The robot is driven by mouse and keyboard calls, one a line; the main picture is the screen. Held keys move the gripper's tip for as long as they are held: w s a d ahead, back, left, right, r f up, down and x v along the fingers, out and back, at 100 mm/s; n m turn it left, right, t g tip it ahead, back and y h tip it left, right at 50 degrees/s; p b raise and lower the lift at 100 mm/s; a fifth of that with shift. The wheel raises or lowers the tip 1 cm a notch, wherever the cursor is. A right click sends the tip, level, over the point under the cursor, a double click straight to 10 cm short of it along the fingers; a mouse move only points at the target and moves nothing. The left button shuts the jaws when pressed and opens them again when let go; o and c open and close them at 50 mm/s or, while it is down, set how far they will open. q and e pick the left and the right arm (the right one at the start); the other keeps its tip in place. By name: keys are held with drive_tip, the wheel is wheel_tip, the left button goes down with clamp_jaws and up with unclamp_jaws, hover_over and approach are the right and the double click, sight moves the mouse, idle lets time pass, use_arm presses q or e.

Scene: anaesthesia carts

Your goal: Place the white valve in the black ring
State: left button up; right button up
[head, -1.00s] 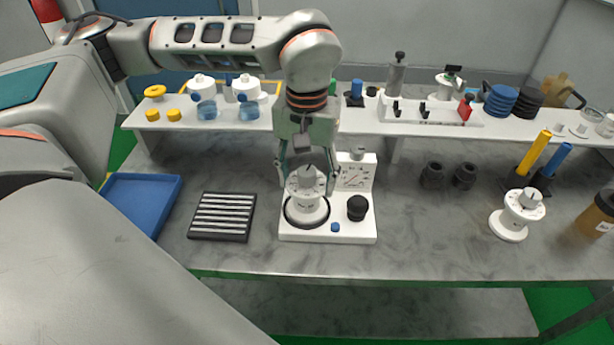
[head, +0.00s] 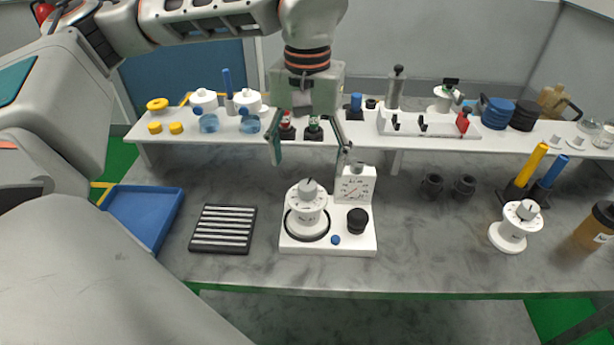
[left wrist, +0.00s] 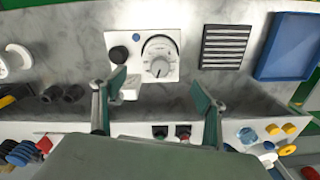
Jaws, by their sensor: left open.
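The white valve (head: 308,204), with a grey knob on top, stands upright in the black ring (head: 293,232) on the left part of a white base (head: 328,246). In the left wrist view the valve (left wrist: 158,60) shows from above, with the dark ring (left wrist: 146,42) around its edge. My left gripper (head: 309,155) is open and empty, above and behind the valve, apart from it. Its two spread fingers show in the left wrist view (left wrist: 160,88). My right gripper is not in view.
The base also bears a black knob (head: 357,220), a blue button and a gauge (head: 355,187). A second white valve (head: 513,228) stands at the right. A black ribbed tray (head: 222,230) and blue tray (head: 140,222) lie left. A loaded white shelf (head: 425,143) runs behind.

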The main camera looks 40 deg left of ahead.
use_arm(q)
wheel_tip(320, 180, up, 4)
drive_tip(key=shift+f, duration=0.2)
drive_tip(key=shift+s, duration=0.1)
idle(0.5)
